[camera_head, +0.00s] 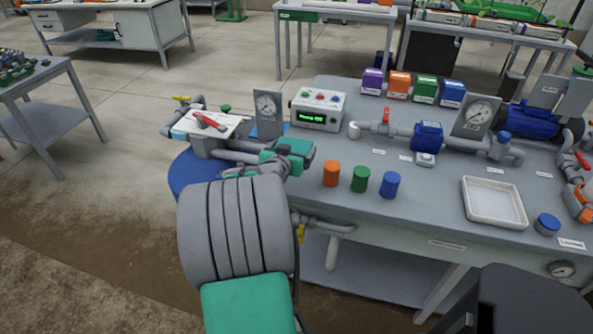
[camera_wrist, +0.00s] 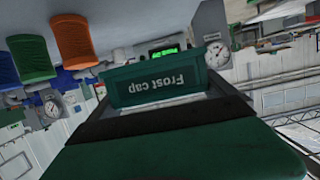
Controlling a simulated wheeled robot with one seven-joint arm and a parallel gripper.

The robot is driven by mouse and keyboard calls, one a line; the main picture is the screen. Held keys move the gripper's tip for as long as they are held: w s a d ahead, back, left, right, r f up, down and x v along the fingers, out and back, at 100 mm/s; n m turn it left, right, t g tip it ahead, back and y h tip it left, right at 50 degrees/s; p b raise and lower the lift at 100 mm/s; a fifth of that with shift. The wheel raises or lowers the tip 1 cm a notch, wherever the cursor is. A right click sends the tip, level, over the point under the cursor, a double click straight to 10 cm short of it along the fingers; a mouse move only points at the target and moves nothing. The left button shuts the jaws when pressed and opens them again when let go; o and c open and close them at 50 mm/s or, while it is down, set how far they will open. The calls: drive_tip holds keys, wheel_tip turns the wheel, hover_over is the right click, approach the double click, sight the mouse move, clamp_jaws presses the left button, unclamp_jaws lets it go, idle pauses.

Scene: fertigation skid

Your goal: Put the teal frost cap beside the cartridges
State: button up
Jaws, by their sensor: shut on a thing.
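The teal frost cap (camera_wrist: 157,86), a box-like piece lettered "Frost cap", is held in my gripper; its lettering is upside down in the wrist view. In the head view my gripper (camera_head: 292,154) is over the left end of the bench, left of the cartridges; cap and teal hand are hard to tell apart there. The cartridges are ribbed upright cylinders in a row near the bench's front edge: orange (camera_head: 331,173), green (camera_head: 360,179) and blue (camera_head: 390,185). The wrist view shows the orange one (camera_wrist: 76,40) and green one (camera_wrist: 31,58). The fingertips are largely hidden.
A control box (camera_head: 318,108) and gauge (camera_head: 268,112) stand behind my gripper. Pipework with a blue pump part (camera_head: 428,137) runs behind the cartridges. A white tray (camera_head: 494,218) and a blue cap-like piece (camera_head: 547,224) lie at right. Bench top between blue cartridge and tray is clear.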

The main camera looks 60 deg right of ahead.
drive_tip(key=w+d+f+b, duration=0.1)
drive_tip(key=f, duration=0.1)
drive_tip(key=w+d+f+b, duration=0.1)
drive_tip(key=f, duration=0.1)
drive_tip(key=w+d+f+b, duration=0.1)
drive_tip(key=d+f+b, duration=0.1)
wheel_tip(320, 180, down, 3)
drive_tip(key=shift+d+f+b, duration=0.1)
drive_tip(key=shift+d+b, duration=0.05)
drive_tip(key=shift+b, duration=0.4)
drive_tip(key=o, duration=1.5)
